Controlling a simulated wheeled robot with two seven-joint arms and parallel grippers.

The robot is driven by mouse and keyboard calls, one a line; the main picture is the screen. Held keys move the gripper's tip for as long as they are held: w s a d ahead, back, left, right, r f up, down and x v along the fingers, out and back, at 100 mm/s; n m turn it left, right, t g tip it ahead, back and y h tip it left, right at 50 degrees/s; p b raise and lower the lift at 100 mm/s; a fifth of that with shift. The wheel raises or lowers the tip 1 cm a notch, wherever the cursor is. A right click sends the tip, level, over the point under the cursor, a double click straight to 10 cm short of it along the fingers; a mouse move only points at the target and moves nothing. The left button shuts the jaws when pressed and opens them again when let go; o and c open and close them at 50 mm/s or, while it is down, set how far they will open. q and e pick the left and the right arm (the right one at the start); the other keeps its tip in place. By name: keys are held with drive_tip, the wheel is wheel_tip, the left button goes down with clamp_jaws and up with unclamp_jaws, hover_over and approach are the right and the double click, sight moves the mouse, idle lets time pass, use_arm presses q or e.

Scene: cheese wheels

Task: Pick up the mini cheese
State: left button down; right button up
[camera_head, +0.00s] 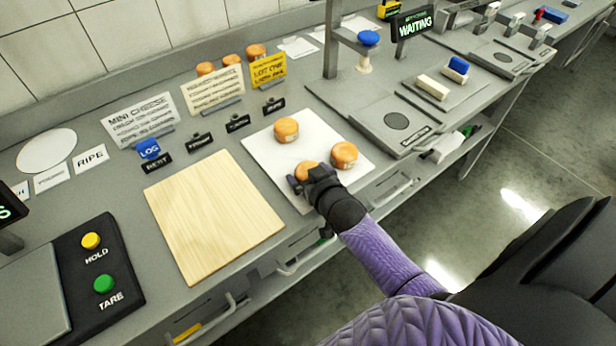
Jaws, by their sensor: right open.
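Several small orange mini cheeses show. One mini cheese (286,130) stands on the upper part of a white board (262,150). A second mini cheese (344,154) stands on the right side of the board. A third mini cheese (306,170) is near the board's front and is partly hidden by my right gripper. My right gripper (298,183) is open and is at or just in front of this third cheese; I cannot tell whether the fingers touch it. Its fingers are small and dark in this view. My left gripper is not in view.
A bare wooden board (212,215) lies left of the white board. More orange cheeses (232,61) stand at the back behind paper signs. A panel (97,262) with yellow and green buttons is at the left. A grey machine (395,120) is at the right.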

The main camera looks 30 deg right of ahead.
drive_tip(key=shift+r, duration=0.1)
drive_tip(key=c, duration=1)
